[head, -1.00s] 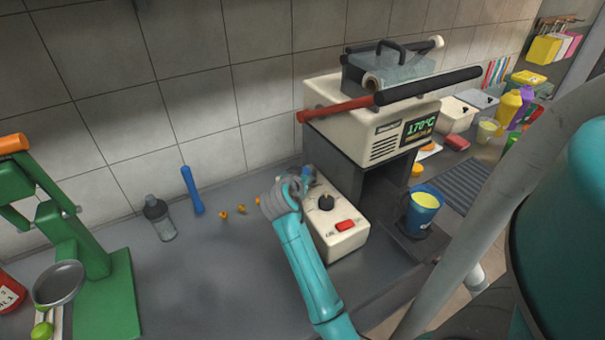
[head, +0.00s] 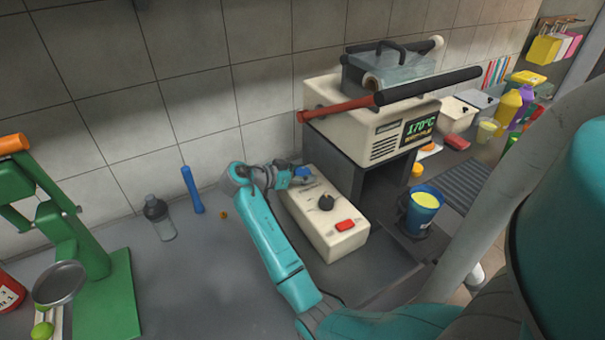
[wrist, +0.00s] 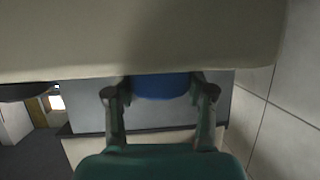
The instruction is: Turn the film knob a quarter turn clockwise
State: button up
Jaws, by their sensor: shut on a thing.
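A blue knob (head: 303,172) sits at the far end of a cream control box (head: 318,222). My gripper (head: 297,178) reaches it from the left and is shut on it. In the wrist view the blue knob (wrist: 161,87) lies between the two fingers of my gripper (wrist: 160,95), below the cream box (wrist: 140,35), which fills the top. A black knob (head: 326,203) and a red switch (head: 345,225) are nearer on the same box. I cannot read the labels, nor see how far the blue knob is turned, as the fingers partly cover it.
The sealing machine (head: 375,115) with its long bar handle stands behind the box. A blue cup (head: 423,212) of yellow liquid is at the right. A green press (head: 100,270), a shaker bottle (head: 158,215) and a blue stick (head: 192,190) are left.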

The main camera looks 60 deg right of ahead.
jog(key=shift+m+g+y, duration=1.6)
jog(key=shift+m+g, duration=0.5)
jog(key=shift+m, duration=0.1)
jog(key=o, duration=1.2)
